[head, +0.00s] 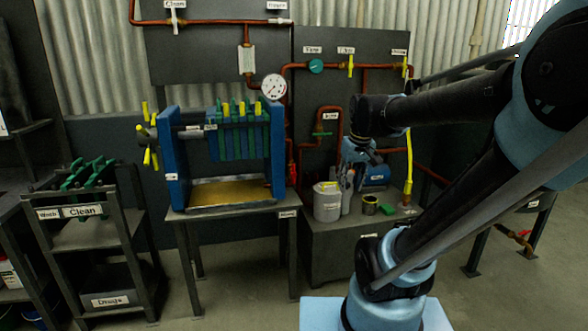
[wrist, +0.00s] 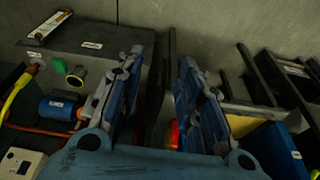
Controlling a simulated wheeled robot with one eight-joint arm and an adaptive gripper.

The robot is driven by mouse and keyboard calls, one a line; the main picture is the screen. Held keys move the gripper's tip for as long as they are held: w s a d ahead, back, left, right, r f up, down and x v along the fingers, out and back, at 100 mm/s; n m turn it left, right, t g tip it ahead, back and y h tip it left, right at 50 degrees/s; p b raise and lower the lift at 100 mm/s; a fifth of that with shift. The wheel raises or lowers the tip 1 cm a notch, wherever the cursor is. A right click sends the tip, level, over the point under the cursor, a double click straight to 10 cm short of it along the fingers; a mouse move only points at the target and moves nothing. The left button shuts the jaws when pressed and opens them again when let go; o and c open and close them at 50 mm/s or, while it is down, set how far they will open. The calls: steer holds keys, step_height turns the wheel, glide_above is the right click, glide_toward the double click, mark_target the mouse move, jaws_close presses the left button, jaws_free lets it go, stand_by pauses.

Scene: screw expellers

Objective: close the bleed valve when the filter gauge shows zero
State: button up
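The round white gauge (head: 274,87) is on the pipework above the blue filter press (head: 278,150); its needle is too small to read surely. Several valves show: a teal one (head: 316,66), two with yellow handles (head: 351,65) (head: 405,66), a green one (head: 322,133) and a red one (head: 293,173). Their labels are too small to read, so I cannot tell which is the bleed valve. My gripper (head: 357,150) is in front of the bench right of the press, partly hidden by my arm. In the wrist view my gripper (wrist: 160,100) has its fingers apart, nothing between them.
A rack labelled Clean (head: 84,211) stands left. Floor between rack and press table (head: 232,216) is free.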

steer(key=w+a+r+n, duration=0.1)
steer(key=w+a+r, duration=0.25)
steer(key=w, duration=0.25)
steer(key=w+a+r+n, duration=0.1)
steer(key=w+a+r, duration=0.25)
steer(key=w, duration=0.25)
steer(key=n+y, duration=0.1)
steer(key=n, duration=0.1)
glide_toward(294, 167)
steer(key=shift+t, duration=0.4)
steer(key=x, duration=1)
steer(key=shift+s+f, duration=0.15)
steer(key=shift+f, duration=0.05)
jaws_close()
